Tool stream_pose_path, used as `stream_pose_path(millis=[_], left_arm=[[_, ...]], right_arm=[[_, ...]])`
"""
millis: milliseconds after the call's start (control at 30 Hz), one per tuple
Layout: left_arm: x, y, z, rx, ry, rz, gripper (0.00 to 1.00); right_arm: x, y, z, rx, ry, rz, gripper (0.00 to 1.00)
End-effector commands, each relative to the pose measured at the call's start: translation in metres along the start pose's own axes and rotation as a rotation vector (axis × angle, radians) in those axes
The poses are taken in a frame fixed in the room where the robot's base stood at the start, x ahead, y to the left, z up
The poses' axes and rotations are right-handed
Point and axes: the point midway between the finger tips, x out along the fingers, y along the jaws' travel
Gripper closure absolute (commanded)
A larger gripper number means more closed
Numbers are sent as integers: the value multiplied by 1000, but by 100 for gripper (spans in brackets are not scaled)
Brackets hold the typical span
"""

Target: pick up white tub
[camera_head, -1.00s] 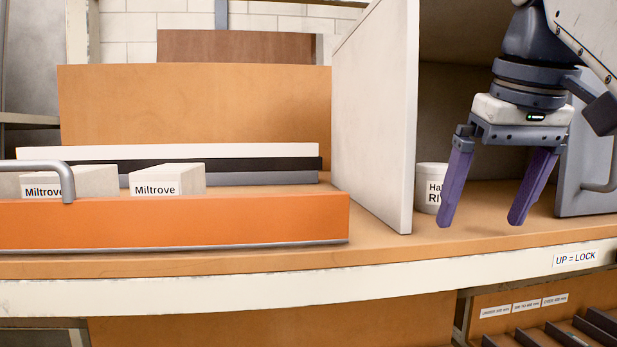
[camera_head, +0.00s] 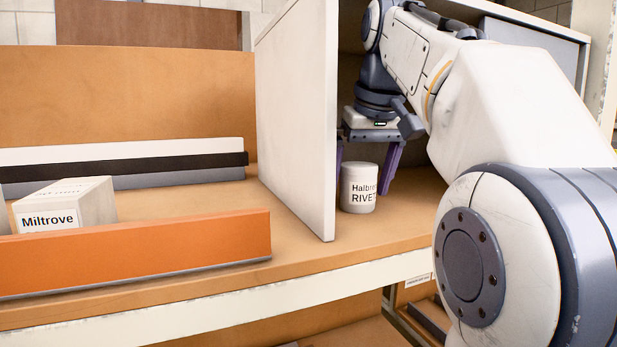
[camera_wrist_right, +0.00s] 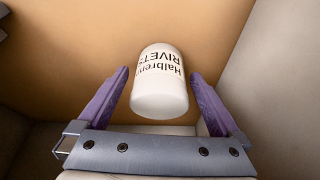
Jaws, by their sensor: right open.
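The white tub (camera_head: 357,188) stands upright on the wooden shelf, just right of the white divider panel, with a label reading "Halbren RIVETS" partly visible. My right gripper (camera_head: 365,185) is inside the compartment, behind the tub in the head view, fingers pointing down. Its purple fingers show on either side of the tub. In the right wrist view the tub (camera_wrist_right: 160,85) lies between the two open fingers (camera_wrist_right: 163,95), with a visible gap on each side. My left gripper is not in view.
The white divider panel (camera_head: 298,120) stands close to the left of the tub. Further left are an orange-fronted tray (camera_head: 150,252) and a white box labelled Miltrove (camera_head: 85,203). The wooden shelf (camera_head: 400,215) is bare in front of the tub.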

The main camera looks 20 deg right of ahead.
Motion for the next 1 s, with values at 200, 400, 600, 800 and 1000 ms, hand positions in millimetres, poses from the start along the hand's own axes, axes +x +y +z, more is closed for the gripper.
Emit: stream_pose_path(millis=[200,400,600,800,1000], left_arm=[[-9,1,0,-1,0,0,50],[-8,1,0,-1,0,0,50],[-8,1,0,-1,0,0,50],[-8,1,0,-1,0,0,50],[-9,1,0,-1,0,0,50]], right_arm=[[14,-1,-11,-1,-1,0,0],[16,-1,-11,-1,2,0,0],[16,-1,-11,-1,1,0,50],[15,-1,-11,-1,4,0,100],[15,-1,-11,-1,3,0,100]])
